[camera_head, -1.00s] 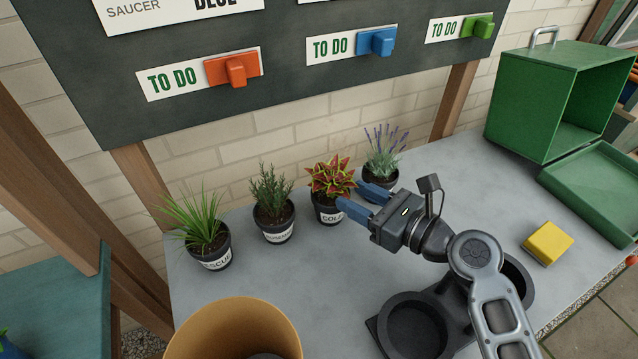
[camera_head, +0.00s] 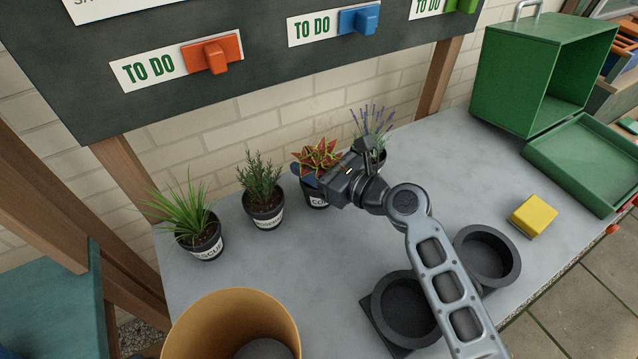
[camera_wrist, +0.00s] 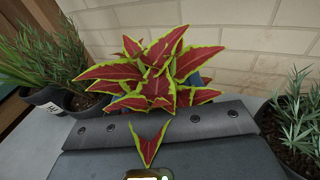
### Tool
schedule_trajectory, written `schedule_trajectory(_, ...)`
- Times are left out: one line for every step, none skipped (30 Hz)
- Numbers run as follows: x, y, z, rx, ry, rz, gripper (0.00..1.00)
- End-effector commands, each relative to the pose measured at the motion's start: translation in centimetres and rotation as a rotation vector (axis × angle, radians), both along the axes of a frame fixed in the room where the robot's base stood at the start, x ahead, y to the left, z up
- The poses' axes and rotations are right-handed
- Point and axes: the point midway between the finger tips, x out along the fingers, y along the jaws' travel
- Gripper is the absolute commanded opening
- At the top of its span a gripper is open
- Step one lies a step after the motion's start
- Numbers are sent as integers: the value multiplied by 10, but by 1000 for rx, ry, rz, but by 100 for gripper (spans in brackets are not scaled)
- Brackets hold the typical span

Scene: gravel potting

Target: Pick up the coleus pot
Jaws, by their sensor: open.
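The coleus pot is a small dark pot (camera_head: 318,198) with a white label, holding a plant with red, yellow-edged leaves (camera_head: 318,156). It stands at the back of the grey table, third from the left in the row of plants. My gripper (camera_head: 318,180) is open and right at the coleus, covering part of the pot in the head view. In the wrist view the coleus leaves (camera_wrist: 160,78) fill the middle, just beyond the gripper body, and one leaf hangs over it.
A rosemary-like plant pot (camera_head: 265,215) and a grassy plant pot (camera_head: 203,245) stand to the left. A lavender pot (camera_head: 380,157) stands close on the right. A tan bucket (camera_head: 285,310), black round holders (camera_head: 378,308), a yellow block (camera_head: 534,215) and a green box (camera_head: 500,85) are around.

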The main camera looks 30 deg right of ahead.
Motion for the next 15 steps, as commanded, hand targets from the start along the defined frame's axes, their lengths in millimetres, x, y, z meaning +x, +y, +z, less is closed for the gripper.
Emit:
schedule_trajectory(0,0,0,0,0,0,45)
schedule_trajectory(0,0,0,0,0,0,45)
schedule_trajectory(0,0,0,0,0,0,45)
schedule_trajectory(0,0,0,0,0,0,44)
schedule_trajectory(0,0,0,0,0,0,41)
schedule_trajectory(0,0,0,0,0,0,37)
schedule_trajectory(0,0,0,0,0,0,34)
schedule_trajectory(0,0,0,0,0,0,31)
schedule_trajectory(0,0,0,0,0,0,27)
schedule_trajectory(0,0,0,0,0,0,25)
schedule_trajectory(0,0,0,0,0,0,22)
schedule_trajectory(0,0,0,0,0,0,18)
schedule_trajectory(0,0,0,0,0,0,15)
schedule_trajectory(0,0,0,0,0,0,12)
schedule_trajectory(0,0,0,0,0,0,8)
